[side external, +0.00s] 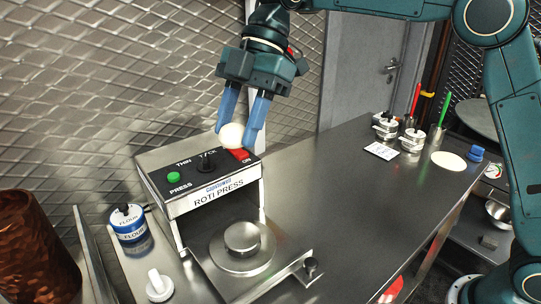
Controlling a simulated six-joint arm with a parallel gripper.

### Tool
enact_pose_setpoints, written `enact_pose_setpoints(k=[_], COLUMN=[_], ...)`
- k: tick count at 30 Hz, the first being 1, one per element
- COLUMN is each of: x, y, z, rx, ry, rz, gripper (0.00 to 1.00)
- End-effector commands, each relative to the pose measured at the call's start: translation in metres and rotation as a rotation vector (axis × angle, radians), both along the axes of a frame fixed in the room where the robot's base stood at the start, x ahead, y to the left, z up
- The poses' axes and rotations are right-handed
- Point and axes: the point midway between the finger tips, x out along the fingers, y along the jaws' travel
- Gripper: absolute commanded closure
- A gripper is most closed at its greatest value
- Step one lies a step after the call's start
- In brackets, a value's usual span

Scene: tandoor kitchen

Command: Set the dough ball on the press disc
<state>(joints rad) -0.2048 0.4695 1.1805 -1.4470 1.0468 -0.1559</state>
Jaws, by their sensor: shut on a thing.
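The dough ball (231,136) is pale and round. My gripper (243,125) is shut on it, with one blue finger on each side. In the side view the ball shows just over the top rear edge of the roti press (215,200), near its red switch; I cannot tell the gap between them. The press disc (242,238) is a round metal plate with a smaller raised round piece, low at the front of the press. The disc is below the held ball in the picture, and nothing lies on it.
A flour tin (128,222) and a white knobbed item (159,285) stand left of the press. Jars (412,140), a white card (381,151) and a flat pale round (449,161) lie at the far right. The steel counter (340,200) between is clear. A copper vessel (30,250) stands far left.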

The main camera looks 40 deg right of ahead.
Motion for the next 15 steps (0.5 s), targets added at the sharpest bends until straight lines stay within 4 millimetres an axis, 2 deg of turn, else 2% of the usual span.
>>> enact_pose_setpoints(k=[8, 15], x=[0.0, -0.001], y=[0.001, 0.0], z=[-0.011, -0.034], rx=[0.004, 0.0], ry=[0.003, 0.003], rz=[-0.001, -0.001], gripper=[0.65, 0.65])
